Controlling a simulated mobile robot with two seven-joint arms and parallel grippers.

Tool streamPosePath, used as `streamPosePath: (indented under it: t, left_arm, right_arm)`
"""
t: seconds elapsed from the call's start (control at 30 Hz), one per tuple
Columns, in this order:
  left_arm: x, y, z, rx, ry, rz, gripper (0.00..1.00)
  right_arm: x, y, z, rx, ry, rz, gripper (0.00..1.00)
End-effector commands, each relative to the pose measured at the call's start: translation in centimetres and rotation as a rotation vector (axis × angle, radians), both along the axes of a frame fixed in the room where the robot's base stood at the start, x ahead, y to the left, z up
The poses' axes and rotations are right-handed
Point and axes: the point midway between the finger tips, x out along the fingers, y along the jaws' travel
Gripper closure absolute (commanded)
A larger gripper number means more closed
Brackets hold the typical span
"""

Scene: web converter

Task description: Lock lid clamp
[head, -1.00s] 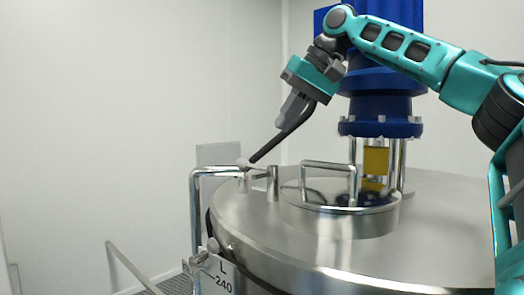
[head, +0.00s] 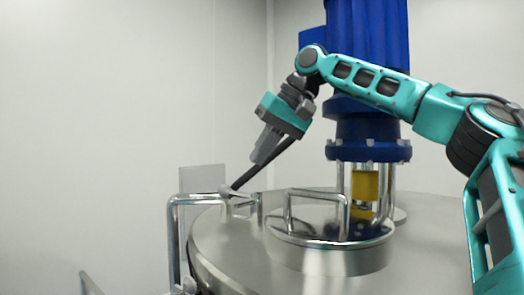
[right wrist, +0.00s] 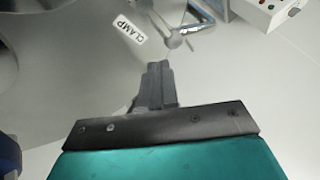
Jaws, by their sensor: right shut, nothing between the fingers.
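The lid clamp (head: 238,193) sits at the left rim of the steel lid (head: 425,225). A dark rod slants up from the clamp towards my right gripper; I cannot tell whether they touch. The clamp also shows in the right wrist view (right wrist: 174,41), just beyond my fingertips, beside a label reading CLAMP (right wrist: 130,30). My right gripper (head: 258,160) points down and left above the clamp. Its fingers (right wrist: 156,66) are shut and empty. My left gripper is not in view.
A small round cover with a bar handle (head: 316,193) stands on the lid, right of the clamp. A blue motor column (head: 366,125) rises behind. A bent steel rail (head: 172,235) stands left of the lid. A control box (right wrist: 265,8) shows in the right wrist view.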

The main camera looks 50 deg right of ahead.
Motion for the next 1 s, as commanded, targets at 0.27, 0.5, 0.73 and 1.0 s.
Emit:
streamPosePath:
  t: [0.27, 0.5, 0.73, 1.0]
  left_arm:
    - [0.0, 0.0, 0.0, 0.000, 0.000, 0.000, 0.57]
    - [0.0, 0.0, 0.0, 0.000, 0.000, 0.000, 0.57]
    - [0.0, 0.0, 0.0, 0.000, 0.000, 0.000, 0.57]
    - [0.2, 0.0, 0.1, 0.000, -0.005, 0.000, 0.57]
  right_arm:
    - [2.6, 1.0, -4.3, 0.000, 0.004, 0.000, 1.00]
    - [3.6, 1.4, -5.7, 0.000, 0.001, -0.001, 1.00]
    - [3.6, 1.4, -5.8, -0.001, 0.000, -0.002, 1.00]
    - [3.4, 1.0, -5.8, 0.000, 0.000, 0.002, 1.00]
